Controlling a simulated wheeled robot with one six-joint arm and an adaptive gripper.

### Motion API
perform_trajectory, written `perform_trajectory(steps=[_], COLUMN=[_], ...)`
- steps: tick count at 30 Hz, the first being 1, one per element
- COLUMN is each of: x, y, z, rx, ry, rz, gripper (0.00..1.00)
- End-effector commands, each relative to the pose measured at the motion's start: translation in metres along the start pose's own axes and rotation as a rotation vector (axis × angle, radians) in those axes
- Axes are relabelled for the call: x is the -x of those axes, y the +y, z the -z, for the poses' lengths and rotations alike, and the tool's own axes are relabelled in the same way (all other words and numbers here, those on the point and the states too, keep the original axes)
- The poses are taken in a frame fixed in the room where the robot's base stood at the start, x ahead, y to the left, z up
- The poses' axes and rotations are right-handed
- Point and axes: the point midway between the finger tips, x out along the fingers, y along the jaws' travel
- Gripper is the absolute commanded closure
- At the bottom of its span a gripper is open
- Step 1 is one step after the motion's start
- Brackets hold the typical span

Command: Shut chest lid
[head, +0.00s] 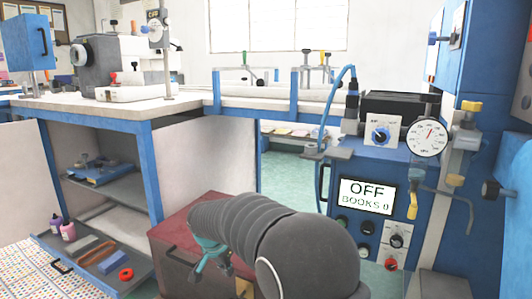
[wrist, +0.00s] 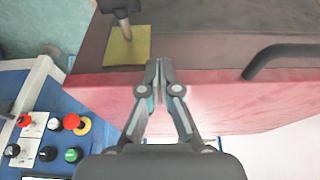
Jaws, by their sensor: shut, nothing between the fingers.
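The chest (head: 178,243) is a box with a dull red top and a brown front, low in the middle of the head view. Its red lid (wrist: 245,100) looks lowered over the box, but I cannot tell whether it is fully shut. The brown front (wrist: 205,35) carries a dark handle (wrist: 275,58) and a yellow plate (wrist: 127,47). My gripper (head: 205,264) is shut and empty, at the chest's front upper edge. In the wrist view its fingertips (wrist: 160,66) overlap the border between red and brown; contact is unclear. My arm hides the chest's right part in the head view.
A blue control console (head: 350,225) with knobs and an OFF screen (head: 366,196) stands right of the chest. A blue-framed workbench (head: 130,110) is behind, left. An open drawer (head: 100,262) with tools sits left of the chest. Green floor (head: 283,168) shows behind.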

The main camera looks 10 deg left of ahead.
Motion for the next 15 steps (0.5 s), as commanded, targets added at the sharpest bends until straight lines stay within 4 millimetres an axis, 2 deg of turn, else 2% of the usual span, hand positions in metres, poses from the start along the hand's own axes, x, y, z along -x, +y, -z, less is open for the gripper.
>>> perform_trajectory(steps=[5, 11, 12, 15], x=[0.012, 0.047, 0.045, 0.057], y=[0.001, 0.003, 0.002, 0.002], z=[0.005, 0.021, 0.007, -0.012], rx=[-0.002, -0.007, -0.002, -0.003], ry=[0.001, 0.002, 0.0, 0.0], rz=[0.001, -0.001, -0.001, 0.0], gripper=[1.0, 1.0, 1.0, 1.0])
